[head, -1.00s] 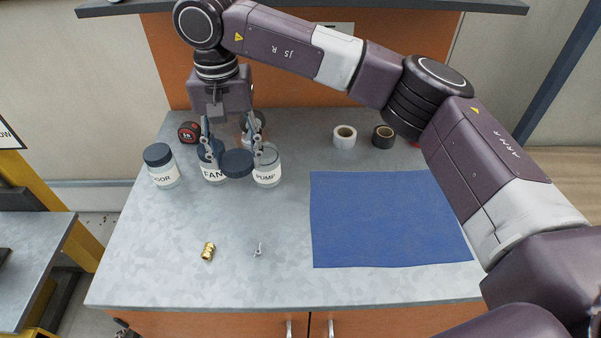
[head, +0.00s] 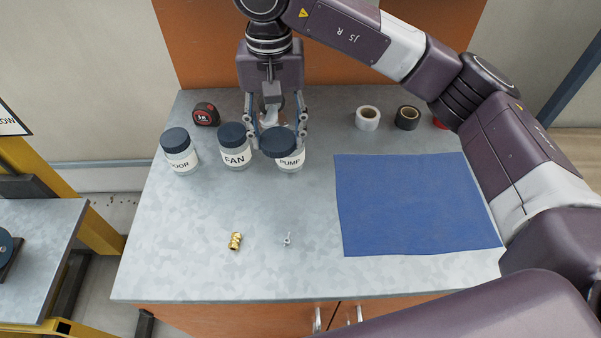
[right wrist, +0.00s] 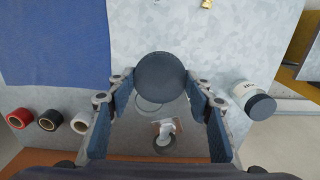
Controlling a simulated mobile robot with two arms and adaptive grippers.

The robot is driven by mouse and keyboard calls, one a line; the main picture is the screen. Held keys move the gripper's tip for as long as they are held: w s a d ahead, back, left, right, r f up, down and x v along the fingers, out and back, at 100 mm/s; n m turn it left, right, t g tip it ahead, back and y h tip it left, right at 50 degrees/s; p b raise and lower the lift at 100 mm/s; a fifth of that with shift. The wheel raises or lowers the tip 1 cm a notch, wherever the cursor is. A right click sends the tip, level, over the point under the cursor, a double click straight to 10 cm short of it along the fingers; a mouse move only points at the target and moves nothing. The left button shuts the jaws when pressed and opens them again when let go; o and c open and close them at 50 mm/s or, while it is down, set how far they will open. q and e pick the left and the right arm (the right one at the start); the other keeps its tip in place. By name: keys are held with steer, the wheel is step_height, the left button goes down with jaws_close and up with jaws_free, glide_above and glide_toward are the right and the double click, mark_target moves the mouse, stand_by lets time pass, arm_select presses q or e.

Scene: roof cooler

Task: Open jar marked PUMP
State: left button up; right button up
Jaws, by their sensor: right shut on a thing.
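The jar marked PUMP (head: 290,163) stands upright on the grey bench, right of the FAN jar. Its dark round lid (head: 279,143) looks larger than the other lids and sits off-centre over the jar, apparently raised clear of it. My right gripper (head: 277,142) is shut on this lid, with fingers on both sides. In the right wrist view the lid (right wrist: 160,80) is between the fingertips, and a clear ring, apparently the jar's rim (right wrist: 148,105), shows behind it. The jar's mouth is hidden in the head view. My left gripper is not in view.
The lidded FAN jar (head: 234,156) stands close left, with another lidded jar (head: 181,158) beyond it. A tape measure (head: 206,114) and tape rolls (head: 368,118) are behind. A brass fitting (head: 235,241), wing-shaped part (head: 287,240) and blue mat (head: 415,205) lie in front.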

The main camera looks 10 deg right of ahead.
mark_target(282, 195)
step_height(282, 195, down, 17)
steer(key=p, duration=0.4)
steer(key=shift+f, duration=0.15)
steer(key=shift+f+b, duration=0.2)
steer(key=shift+b, duration=0.1)
steer(key=o, duration=1.3)
steer(key=shift+r, duration=0.1)
